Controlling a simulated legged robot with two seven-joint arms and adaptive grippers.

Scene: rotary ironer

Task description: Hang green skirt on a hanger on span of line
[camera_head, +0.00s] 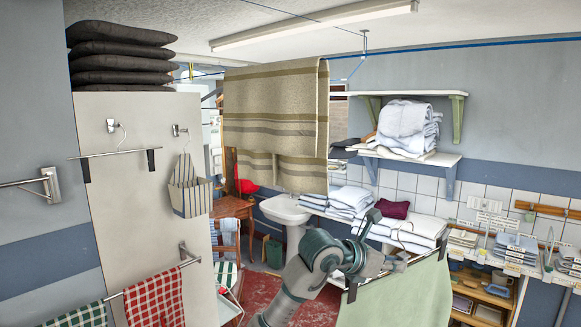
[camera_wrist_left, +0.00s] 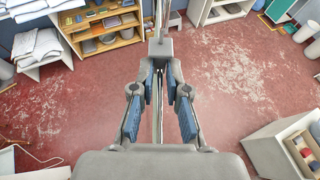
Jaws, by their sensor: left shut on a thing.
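The green skirt (camera_head: 408,298) hangs from a clip hanger (camera_head: 428,254) at the lower right of the head view; its lower part is cut off by the frame. The hanger's thin hook (camera_head: 408,228) rises above the gripper. My left gripper (camera_head: 396,263) is shut on the hanger near its middle. The wrist view shows my left gripper (camera_wrist_left: 161,95) with its blue pads either side of the thin hanger, seen edge-on. The blue line (camera_head: 460,46) runs high across the head view, well above the skirt. My right gripper is out of view.
A striped beige blanket (camera_head: 275,110) hangs over the lines left of the bare right-hand span. Wall shelves (camera_head: 410,155) with folded linen stand behind. Folded white linen (camera_head: 350,197) lies behind my arm. A low shelf unit (camera_head: 487,290) stands at right.

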